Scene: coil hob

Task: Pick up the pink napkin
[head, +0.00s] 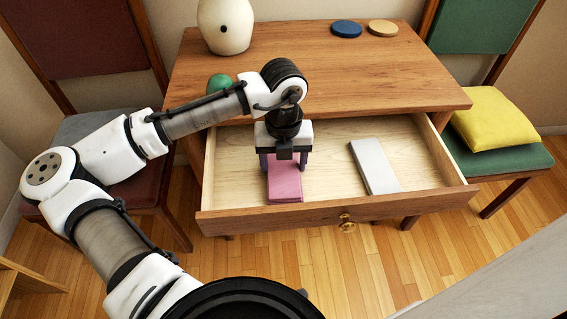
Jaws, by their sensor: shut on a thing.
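The pink napkin (285,186) is a folded rectangle inside the open drawer (330,149), left of its middle and near the front panel. My gripper (285,164) points down over the napkin's far part, with one finger at each side. It is shut on the napkin. The far end of the napkin is hidden under my gripper. I cannot tell whether the napkin is clear of the drawer floor.
A grey flat rectangular thing (375,166) lies in the drawer to the right. The wooden table (330,75) carries a white vase (226,28), a green ball (219,83), a blue disc (346,29) and a tan disc (383,28). A chair with a yellow cushion (491,120) stands right.

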